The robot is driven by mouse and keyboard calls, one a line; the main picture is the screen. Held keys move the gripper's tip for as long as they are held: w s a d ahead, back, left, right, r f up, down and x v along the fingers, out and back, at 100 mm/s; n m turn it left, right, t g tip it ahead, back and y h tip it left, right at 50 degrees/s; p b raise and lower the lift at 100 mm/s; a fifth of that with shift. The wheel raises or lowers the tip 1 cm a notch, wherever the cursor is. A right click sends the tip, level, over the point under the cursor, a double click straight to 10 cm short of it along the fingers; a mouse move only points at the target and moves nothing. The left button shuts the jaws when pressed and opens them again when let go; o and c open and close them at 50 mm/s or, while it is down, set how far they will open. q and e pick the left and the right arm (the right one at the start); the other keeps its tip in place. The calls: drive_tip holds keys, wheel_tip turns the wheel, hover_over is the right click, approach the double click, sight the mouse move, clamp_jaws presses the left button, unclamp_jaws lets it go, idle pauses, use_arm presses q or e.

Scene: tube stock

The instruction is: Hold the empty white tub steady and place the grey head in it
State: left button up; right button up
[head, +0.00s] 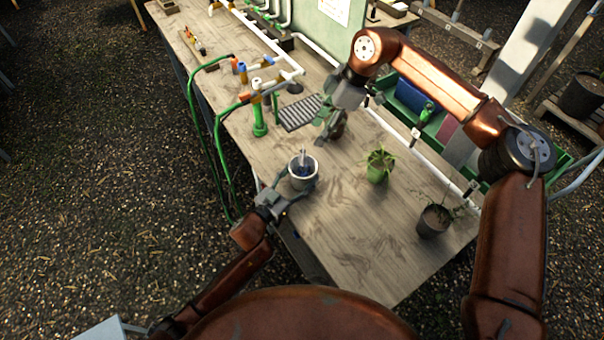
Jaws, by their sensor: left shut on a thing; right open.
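The white tub (291,174) stands upright near the left edge of the wooden table. My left gripper (287,195) is shut on its near side. Inside the tub is a small grey upright piece (302,157) with something dark blue around its base. It may be the grey head, but it is too small to be sure. My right gripper (323,126) is open above the table, behind and to the right of the tub, apart from it. Nothing shows clearly between its fingers.
A grey slatted tray (297,113) lies beside my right gripper. A leafy plant pot (376,174) and a dark plant pot (434,222) stand to the right on the table (370,250). Green and white pipes (259,118) rise behind the tub. The front middle is clear.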

use_arm(q)
drive_tip(key=o, duration=1.2)
drive_tip(key=v, duration=1.2)
drive_tip(key=shift+a, duration=0.1)
